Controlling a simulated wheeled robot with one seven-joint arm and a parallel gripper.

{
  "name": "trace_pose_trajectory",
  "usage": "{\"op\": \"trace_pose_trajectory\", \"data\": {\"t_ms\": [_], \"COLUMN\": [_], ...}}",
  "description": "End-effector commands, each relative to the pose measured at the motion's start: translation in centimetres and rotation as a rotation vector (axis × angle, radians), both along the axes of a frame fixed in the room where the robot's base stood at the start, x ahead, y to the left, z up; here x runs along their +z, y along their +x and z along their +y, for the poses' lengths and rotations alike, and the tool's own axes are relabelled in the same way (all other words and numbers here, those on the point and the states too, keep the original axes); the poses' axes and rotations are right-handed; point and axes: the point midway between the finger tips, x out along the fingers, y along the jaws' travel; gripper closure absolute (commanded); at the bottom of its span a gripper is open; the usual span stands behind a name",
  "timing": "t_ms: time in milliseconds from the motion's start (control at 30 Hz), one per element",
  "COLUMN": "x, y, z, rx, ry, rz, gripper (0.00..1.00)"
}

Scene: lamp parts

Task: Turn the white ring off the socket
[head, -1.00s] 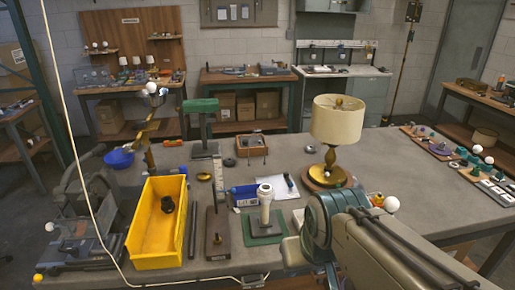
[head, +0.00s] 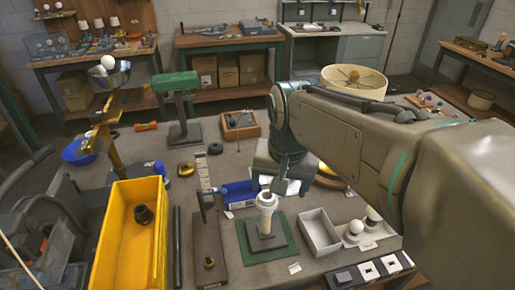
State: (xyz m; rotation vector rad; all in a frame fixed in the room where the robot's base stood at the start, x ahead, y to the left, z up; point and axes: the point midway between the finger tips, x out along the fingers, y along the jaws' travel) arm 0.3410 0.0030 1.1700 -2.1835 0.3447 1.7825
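The white socket (head: 265,220) stands upright on a small dark base on a green mat (head: 284,244), near the front middle of the bench. The white ring (head: 267,199) is around the socket's top and looks wider than the stem below it. My gripper (head: 284,187) hangs from my arm just above and slightly right of the ring, pointing down. It appears close to the ring, but I cannot tell whether they touch. The fingers are small and dark here, and their opening is unclear.
A yellow bin (head: 106,262) with a black part stands left. A brown board (head: 207,250) lies left of the mat. A grey tray (head: 320,232) and white bulbs (head: 355,227) are to the right. A blue box (head: 240,194) lies behind the socket.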

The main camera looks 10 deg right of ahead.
Motion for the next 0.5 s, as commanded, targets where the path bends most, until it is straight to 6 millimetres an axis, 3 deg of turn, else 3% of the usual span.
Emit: {"op": "trace_pose_trajectory", "data": {"t_ms": [100,233,500], "x": [-0.4,-0.3,-0.5], "y": [3.4,6.3,8.9], "z": [0.2,0.4,0.7], "rx": [-0.212,-0.419,-0.627], "ry": [0.035,0.055,0.06], "rz": [0.074,0.138,0.196], "gripper": [0.22,0.22,0.22]}}
